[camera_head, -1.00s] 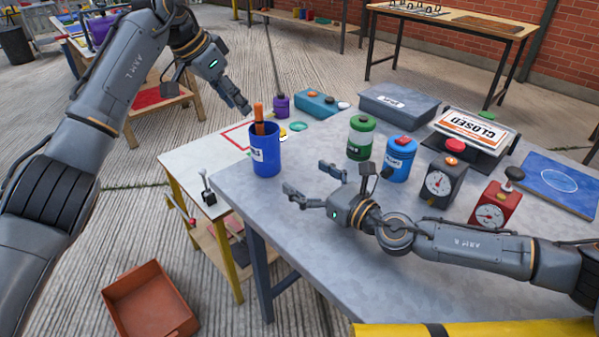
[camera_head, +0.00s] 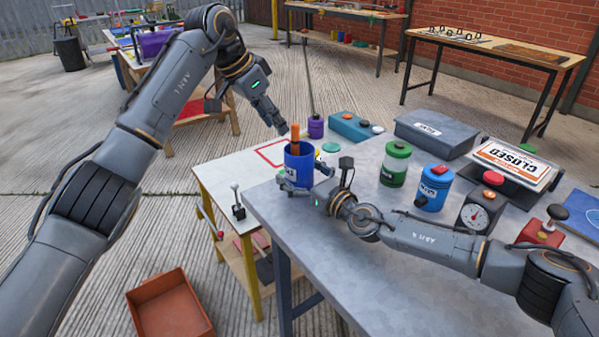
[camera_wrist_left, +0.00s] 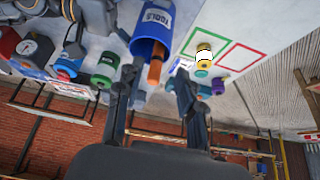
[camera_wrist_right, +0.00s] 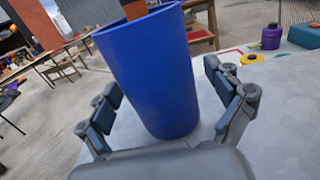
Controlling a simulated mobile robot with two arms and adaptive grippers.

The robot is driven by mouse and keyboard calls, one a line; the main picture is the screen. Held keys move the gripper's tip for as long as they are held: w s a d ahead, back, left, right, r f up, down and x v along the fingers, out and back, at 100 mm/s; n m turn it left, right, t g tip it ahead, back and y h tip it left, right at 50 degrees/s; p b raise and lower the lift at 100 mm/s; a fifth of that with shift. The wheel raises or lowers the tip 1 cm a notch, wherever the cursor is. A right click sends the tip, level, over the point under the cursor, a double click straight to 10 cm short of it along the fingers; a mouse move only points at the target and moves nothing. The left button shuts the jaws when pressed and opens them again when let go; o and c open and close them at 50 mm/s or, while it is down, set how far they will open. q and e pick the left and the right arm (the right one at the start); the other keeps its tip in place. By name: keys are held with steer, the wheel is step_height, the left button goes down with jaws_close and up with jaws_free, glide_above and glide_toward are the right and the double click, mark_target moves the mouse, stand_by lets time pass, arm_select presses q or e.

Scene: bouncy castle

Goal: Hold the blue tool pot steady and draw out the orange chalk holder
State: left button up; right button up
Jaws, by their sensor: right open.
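The blue tool pot (camera_head: 298,163) stands upright near the left corner of the grey table. The orange chalk holder (camera_head: 295,138) sticks up out of it. My left gripper (camera_head: 280,127) is just above and left of the holder, pointing down at it. In the left wrist view its fingers are spread, with the orange holder (camera_wrist_left: 155,68) showing between and beyond them. My right gripper (camera_head: 305,178) is low at the pot, its open fingers on either side. In the right wrist view the pot (camera_wrist_right: 155,75) stands between the fingers; contact cannot be told.
A green canister (camera_head: 396,165), a blue canister (camera_head: 434,188) and a gauge box (camera_head: 478,212) stand to the right. A lever (camera_head: 237,205) is on the lower table to the left. A purple bottle (camera_head: 315,127) is behind the pot. An orange crate (camera_head: 170,308) lies on the floor.

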steer(key=c, duration=1.6)
